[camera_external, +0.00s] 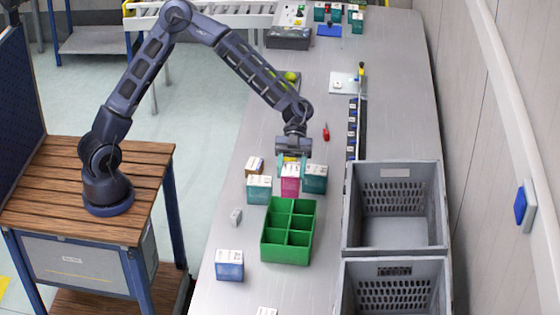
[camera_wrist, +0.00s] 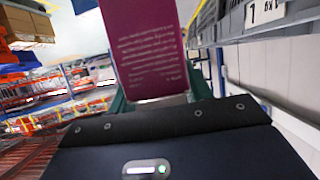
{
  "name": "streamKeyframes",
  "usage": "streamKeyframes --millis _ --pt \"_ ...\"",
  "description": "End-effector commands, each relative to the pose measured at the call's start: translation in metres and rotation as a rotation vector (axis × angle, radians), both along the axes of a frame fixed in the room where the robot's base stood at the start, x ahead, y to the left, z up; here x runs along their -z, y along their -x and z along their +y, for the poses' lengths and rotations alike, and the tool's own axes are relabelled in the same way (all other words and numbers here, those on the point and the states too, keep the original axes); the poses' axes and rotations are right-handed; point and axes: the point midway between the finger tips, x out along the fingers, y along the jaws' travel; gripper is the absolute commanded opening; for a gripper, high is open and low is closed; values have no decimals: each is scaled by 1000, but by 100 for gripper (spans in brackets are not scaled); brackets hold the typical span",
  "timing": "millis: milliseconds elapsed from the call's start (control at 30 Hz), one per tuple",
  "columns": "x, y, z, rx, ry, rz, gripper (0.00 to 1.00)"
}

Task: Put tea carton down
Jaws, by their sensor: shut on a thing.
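A magenta and white tea carton (camera_external: 290,179) is held upright in my gripper (camera_external: 291,165), just behind the green divided tray. My gripper is shut on it from above. In the wrist view the magenta carton (camera_wrist: 148,50) fills the top middle, with pale print on its face, between the green fingers (camera_wrist: 155,98). Teal and white cartons stand close on its left (camera_external: 259,188) and right (camera_external: 315,178). Whether the held carton's base touches the table is hidden or too small to tell.
The green divided tray (camera_external: 267,252) looks empty. Two grey crates (camera_external: 351,240) stand to the right. A blue carton (camera_external: 229,265) stands at the front left, with a small grey item (camera_external: 236,216) behind it. A brown and white box (camera_external: 254,165) stands near the left edge. A red item (camera_external: 326,132) lies farther back.

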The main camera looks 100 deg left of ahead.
Motion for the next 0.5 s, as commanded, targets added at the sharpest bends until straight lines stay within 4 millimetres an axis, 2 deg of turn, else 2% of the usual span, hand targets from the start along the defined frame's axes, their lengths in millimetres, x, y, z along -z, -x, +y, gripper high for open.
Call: streamKeyframes --millis 100,200,500 --pt "26 0 0 0 1 4 21" --pt "41 0 -1 1 1 1 21" --pt "60 0 0 0 0 1 21"
